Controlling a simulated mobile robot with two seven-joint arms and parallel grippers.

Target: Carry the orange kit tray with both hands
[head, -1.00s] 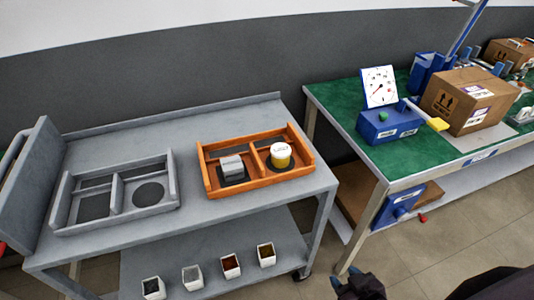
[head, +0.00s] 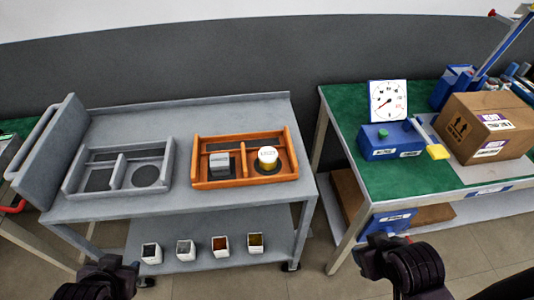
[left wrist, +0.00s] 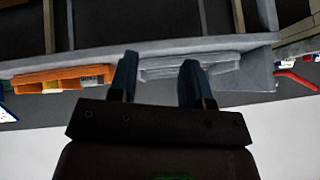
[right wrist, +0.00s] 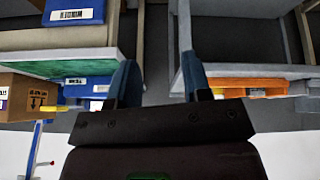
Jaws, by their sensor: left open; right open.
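The orange kit tray (head: 244,184) sits on the top of the grey cart, at its right side. It holds a grey block (head: 219,163) in the left part and a white-lidded yellow canister (head: 268,158) in the right part. The tray also shows in the left wrist view (left wrist: 45,79) and in the right wrist view (right wrist: 240,83). My left gripper (left wrist: 160,72) is open and empty, low in front of the cart's left side. My right gripper (right wrist: 158,75) is open and empty, in front of the gap between cart and bench. Both are apart from the tray.
A grey tray (head: 120,187) stands left of the orange one on the cart (head: 200,112). Several small bins (head: 221,244) stand on its lower shelf. The green bench (head: 350,99) at right carries a blue gauge box (head: 392,142) and a cardboard box (head: 484,126).

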